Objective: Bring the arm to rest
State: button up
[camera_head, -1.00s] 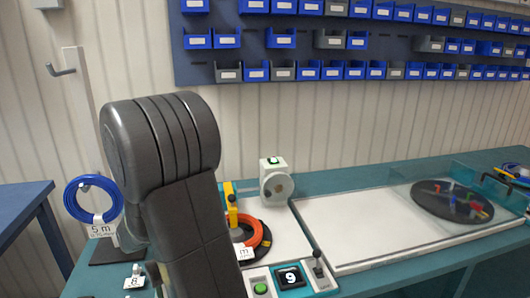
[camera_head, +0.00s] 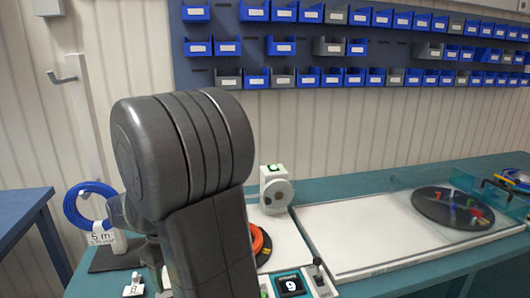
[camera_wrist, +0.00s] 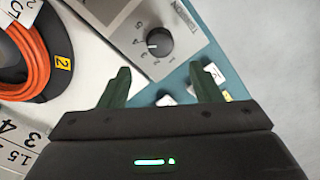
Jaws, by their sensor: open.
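My gripper (camera_wrist: 160,88) shows in the wrist view with its two dark green fingers spread apart and nothing between them. It is above the bench, over the teal edge beside a grey panel with a numbered black knob (camera_wrist: 158,43). In the head view my arm's large dark links fill the middle left and hide the gripper.
An orange cable coil (camera_wrist: 30,58) on a black disc lies at the left in the wrist view. In the head view a blue coil (camera_head: 73,207) hangs on a stand at left. A white board (camera_head: 370,235) and black turntable (camera_head: 440,208) lie at right. Blue bins (camera_head: 283,47) line the wall.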

jog(key=shift+r, duration=2.25)
jog(key=shift+d, duration=0.1)
